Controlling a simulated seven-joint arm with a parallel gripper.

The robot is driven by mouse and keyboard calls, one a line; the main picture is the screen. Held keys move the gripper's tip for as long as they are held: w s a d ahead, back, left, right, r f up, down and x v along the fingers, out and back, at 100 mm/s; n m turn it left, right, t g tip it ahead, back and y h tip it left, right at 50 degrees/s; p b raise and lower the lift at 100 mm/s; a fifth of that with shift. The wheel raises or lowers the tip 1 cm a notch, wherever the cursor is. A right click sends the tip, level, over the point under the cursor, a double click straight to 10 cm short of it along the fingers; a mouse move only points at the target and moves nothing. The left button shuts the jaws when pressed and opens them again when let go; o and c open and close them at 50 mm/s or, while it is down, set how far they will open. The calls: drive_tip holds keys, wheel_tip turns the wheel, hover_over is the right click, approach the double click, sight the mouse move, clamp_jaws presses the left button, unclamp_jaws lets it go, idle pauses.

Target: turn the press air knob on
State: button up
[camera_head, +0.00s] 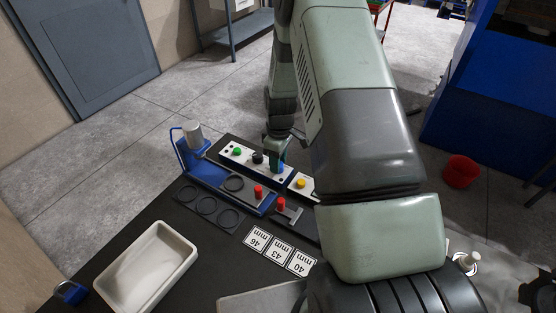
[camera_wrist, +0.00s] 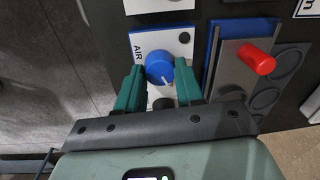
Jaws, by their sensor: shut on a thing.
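The blue round air knob (camera_wrist: 158,65) sits on a white panel (camera_wrist: 139,42) printed "AIR" in the wrist view. My gripper (camera_wrist: 160,72) has its two green fingers on either side of the knob and is shut on it. A blue part of the knob extends toward the lower right between the fingers. In the head view my gripper (camera_head: 279,154) reaches down to the right end of a white button panel (camera_head: 228,152); the knob is mostly hidden there by the gripper. I cannot tell whether the knob is on or off.
A blue press (camera_head: 190,170) and red handles (camera_head: 258,192) stand close by. A white tray (camera_head: 145,268) lies at the front left. Size cards (camera_head: 279,255) lie on the dark table.

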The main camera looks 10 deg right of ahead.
drive_tip(key=m, duration=0.4)
drive_tip(key=shift+d, duration=0.1)
drive_tip(key=m, duration=0.8)
drive_tip(key=shift+s+t, duration=0.1)
drive_tip(key=shift+t, duration=0.2)
drive_tip(key=shift+m, duration=2.2)
drive_tip(key=o, duration=1)
drive_tip(key=shift+o, duration=0.2)
